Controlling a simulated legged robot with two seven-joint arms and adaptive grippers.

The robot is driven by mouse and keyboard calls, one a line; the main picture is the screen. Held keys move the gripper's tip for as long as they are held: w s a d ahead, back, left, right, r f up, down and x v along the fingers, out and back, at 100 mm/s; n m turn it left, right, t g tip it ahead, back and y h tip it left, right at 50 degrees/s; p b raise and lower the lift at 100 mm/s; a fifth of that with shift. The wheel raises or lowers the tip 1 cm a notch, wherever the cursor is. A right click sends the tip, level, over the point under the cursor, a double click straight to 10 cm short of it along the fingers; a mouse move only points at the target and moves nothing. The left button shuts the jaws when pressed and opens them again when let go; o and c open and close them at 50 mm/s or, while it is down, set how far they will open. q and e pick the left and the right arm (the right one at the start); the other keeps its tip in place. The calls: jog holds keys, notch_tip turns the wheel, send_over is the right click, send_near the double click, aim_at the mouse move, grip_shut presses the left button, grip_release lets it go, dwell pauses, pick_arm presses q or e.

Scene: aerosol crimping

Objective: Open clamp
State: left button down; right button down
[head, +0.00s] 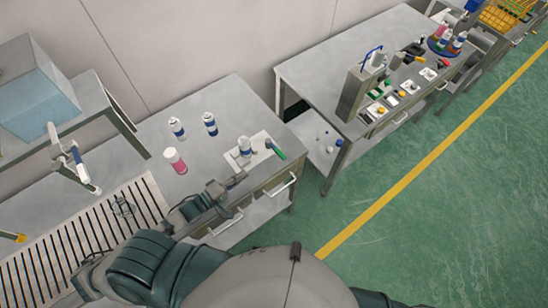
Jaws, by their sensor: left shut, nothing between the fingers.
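A clamp with a green handle (275,149) sits at the right end of a light base plate (262,142) on the near workbench. A white and blue can (244,147) stands upright on that plate, to the left of the handle. Whether the clamp grips the can is too small to tell. My left gripper (239,179) is shut and empty, over the bench's front edge, in front of and left of the clamp. It appears apart from the handle. My right gripper is not in view.
Two white and blue cans (210,124) and a pink and white can (175,161) stand on the near bench (225,98). A slatted rack (90,235) lies to the left. A second bench (335,60) with tools stands beyond a gap. Green floor is clear at right.

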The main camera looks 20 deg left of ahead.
aim_at(275, 151)
pick_arm(q)
notch_tip(275, 151, down, 3)
jog(key=b, duration=0.2)
jog(key=shift+f+b, duration=0.2)
jog(key=shift+b, duration=0.15)
jog(key=shift+w+d+f+b, duration=0.1)
jog(key=shift+w+f+b, duration=0.05)
jog(key=shift+f+b, duration=0.5)
jog(key=shift+w+d, duration=0.15)
jog(key=shift+w, duration=0.15)
jog(key=p+x, duration=0.1)
jog(key=x, duration=1.1)
jog(key=shift+w+d, duration=0.25)
jog(key=shift+w, duration=0.05)
jog(key=shift+w+d, duration=0.15)
jog(key=shift+w, duration=0.05)
